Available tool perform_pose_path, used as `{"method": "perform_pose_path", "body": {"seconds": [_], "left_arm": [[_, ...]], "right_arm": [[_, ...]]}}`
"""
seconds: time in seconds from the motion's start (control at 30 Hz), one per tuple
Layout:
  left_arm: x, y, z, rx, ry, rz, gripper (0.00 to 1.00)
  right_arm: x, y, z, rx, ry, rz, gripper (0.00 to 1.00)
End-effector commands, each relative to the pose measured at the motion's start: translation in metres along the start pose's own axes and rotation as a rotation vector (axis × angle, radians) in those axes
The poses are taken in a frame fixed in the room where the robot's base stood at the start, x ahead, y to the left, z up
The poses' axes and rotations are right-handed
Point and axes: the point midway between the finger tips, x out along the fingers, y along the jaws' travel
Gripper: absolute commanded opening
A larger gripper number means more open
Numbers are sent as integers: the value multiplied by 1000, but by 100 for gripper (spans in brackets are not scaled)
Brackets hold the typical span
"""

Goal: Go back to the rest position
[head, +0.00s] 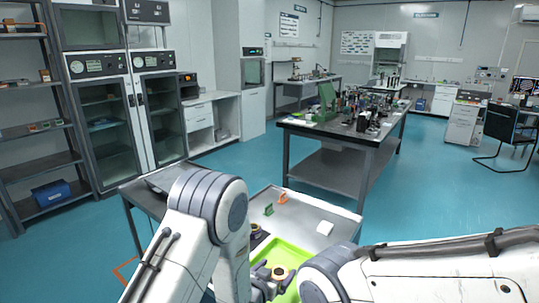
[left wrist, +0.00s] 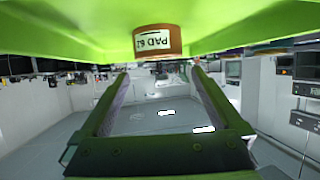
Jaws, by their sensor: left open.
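My left gripper (head: 271,279) is low over the near table, at the green tray (head: 292,251). It also shows in the left wrist view (left wrist: 158,76), with its two fingers apart and nothing visible between them. A round brown pad (head: 280,271) sits in the tray right beside the fingertips.
On the near table (head: 312,209) stand a green piece (head: 268,209), an orange piece (head: 283,198) and a white block (head: 324,228). A dark round item (head: 255,232) is partly hidden by my left arm. A cluttered optical table (head: 325,133) stands beyond, with open blue floor between.

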Motion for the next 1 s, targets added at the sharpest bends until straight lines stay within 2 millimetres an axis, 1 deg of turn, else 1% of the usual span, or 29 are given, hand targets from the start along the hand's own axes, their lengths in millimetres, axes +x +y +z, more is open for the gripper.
{"method": "perform_pose_path", "body": {"seconds": [0.03,0.07,0.3,0.47,0.53,0.6,1.0], "left_arm": [[-3,0,-8,0,6,0,100],[-5,0,-12,0,5,0,100],[-45,23,-21,1,2,3,100],[-69,36,-27,2,2,4,100],[-81,41,-31,1,-1,3,100],[-82,41,-34,-1,-5,1,100],[-100,50,-38,0,-6,1,100]], "right_arm": [[3,0,0,0,0,0,100],[4,0,0,0,0,0,100],[12,1,1,0,0,0,100],[16,1,1,0,0,0,100],[11,1,1,0,0,0,100],[-4,0,0,0,0,0,100],[-56,-4,-3,0,0,0,100]]}}
